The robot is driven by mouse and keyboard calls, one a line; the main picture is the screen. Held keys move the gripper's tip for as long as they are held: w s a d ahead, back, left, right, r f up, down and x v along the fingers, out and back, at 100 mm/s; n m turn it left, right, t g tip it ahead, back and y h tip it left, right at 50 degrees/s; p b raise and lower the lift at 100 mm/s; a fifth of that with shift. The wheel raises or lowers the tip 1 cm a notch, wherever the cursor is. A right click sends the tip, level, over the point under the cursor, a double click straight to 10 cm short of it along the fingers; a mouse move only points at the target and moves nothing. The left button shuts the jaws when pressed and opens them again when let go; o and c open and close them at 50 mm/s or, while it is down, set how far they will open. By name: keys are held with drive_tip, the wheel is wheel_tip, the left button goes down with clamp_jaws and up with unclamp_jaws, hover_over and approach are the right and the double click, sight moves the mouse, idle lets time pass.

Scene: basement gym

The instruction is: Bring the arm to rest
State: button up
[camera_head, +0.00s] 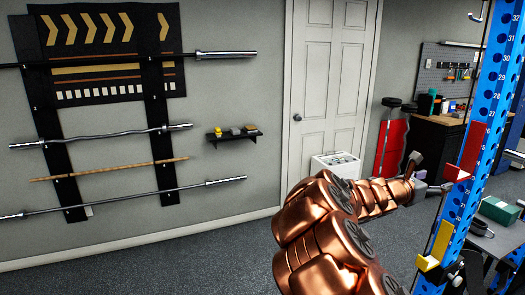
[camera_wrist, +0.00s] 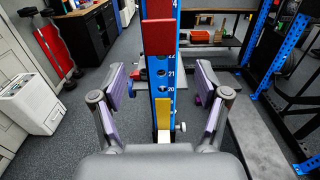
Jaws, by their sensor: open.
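My copper-coloured arm reaches from the bottom of the head view toward the right. My gripper (camera_wrist: 158,100) is in the wrist view with its two fingers spread wide apart and nothing between them. In the head view the gripper end is small and partly hidden near the blue rack post (camera_head: 478,150). In the wrist view the same post (camera_wrist: 162,85) stands straight ahead, in line with the gap between the fingers. I cannot tell whether anything touches it.
A red J-hook pad (camera_head: 471,150) and a yellow one (camera_head: 428,263) are on the post. A white bin (camera_head: 336,163) stands by the white door (camera_head: 331,70). Barbells hang on the wall beside a small shelf (camera_head: 235,135). The carpet at left (camera_head: 170,250) is clear.

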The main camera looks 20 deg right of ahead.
drive_tip(key=s+a+r+m+g+y, duration=0.2)
drive_tip(key=s+a+m+g, duration=0.1)
drive_tip(key=s+a+m, duration=0.4)
drive_tip(key=s+a+f+m+y, duration=0.3)
drive_tip(key=s+a+f+y, duration=0.1)
drive_tip(key=a, duration=0.7)
drive_tip(key=s+a+f+m+y, duration=0.4)
drive_tip(key=a+f, duration=0.3)
drive_tip(key=a, duration=0.4)
drive_tip(key=s+a+f+m+y, duration=0.4)
drive_tip(key=s+a+f+y, duration=0.1)
drive_tip(key=a, duration=0.6)
drive_tip(key=shift+s+f+t, duration=0.3)
drive_tip(key=shift+s+f, duration=0.2)
drive_tip(key=shift+s, duration=0.3)
drive_tip(key=s+a+y, duration=0.1)
drive_tip(key=a, duration=0.2)
drive_tip(key=s+a+y, duration=0.1)
drive_tip(key=a, duration=0.2)
drive_tip(key=s+a+f+y, duration=0.1)
drive_tip(key=s+a, duration=0.1)
drive_tip(key=a, duration=0.1)
drive_tip(key=shift+s+a+f+m, duration=0.1)
drive_tip(key=shift+a+m, duration=0.2)
drive_tip(key=shift+a, duration=0.1)
drive_tip(key=shift+c, duration=0.4)
